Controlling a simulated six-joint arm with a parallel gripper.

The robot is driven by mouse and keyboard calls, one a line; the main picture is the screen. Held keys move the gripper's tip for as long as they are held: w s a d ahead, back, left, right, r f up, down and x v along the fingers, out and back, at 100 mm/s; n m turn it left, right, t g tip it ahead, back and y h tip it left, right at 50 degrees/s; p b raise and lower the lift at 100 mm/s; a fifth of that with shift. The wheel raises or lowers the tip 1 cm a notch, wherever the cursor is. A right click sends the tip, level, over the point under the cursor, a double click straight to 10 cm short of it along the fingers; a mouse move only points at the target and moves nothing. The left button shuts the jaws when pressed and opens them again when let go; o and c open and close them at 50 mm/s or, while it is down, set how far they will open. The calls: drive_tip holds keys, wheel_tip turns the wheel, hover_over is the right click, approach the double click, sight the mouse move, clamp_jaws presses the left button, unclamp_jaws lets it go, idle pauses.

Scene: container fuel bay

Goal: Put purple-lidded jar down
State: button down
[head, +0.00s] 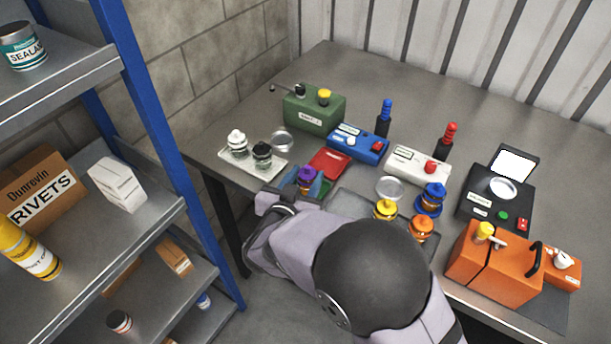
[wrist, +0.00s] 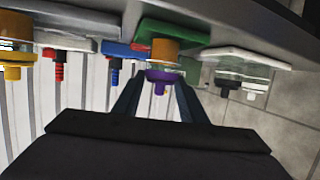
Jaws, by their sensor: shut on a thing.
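The purple-lidded jar (head: 306,177) is near the table's front-left part in the head view, beside a red tray (head: 329,162). My gripper (head: 304,186) is shut on it, and the gripper hides much of its body. In the wrist view, which is upside down, the jar (wrist: 161,75) sits between the two fingers (wrist: 158,88), with its purple lid and orange contents showing. I cannot tell whether its base touches the surface below.
A white tray (head: 266,171) with white- and black-lidded jars is at the left. Yellow-, orange- and blue-lidded jars (head: 421,230) stand to the right. Green (head: 318,114), blue (head: 345,143) and white (head: 405,163) devices are behind. A shelf rack (head: 150,215) stands left.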

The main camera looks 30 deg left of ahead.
drive_tip(key=shift+f, duration=0.15)
drive_tip(key=c, duration=1.1)
unclamp_jaws()
drive_tip(key=shift+r, duration=0.3)
drive_tip(key=b+v, duration=0.1)
drive_tip(key=v, duration=1.1)
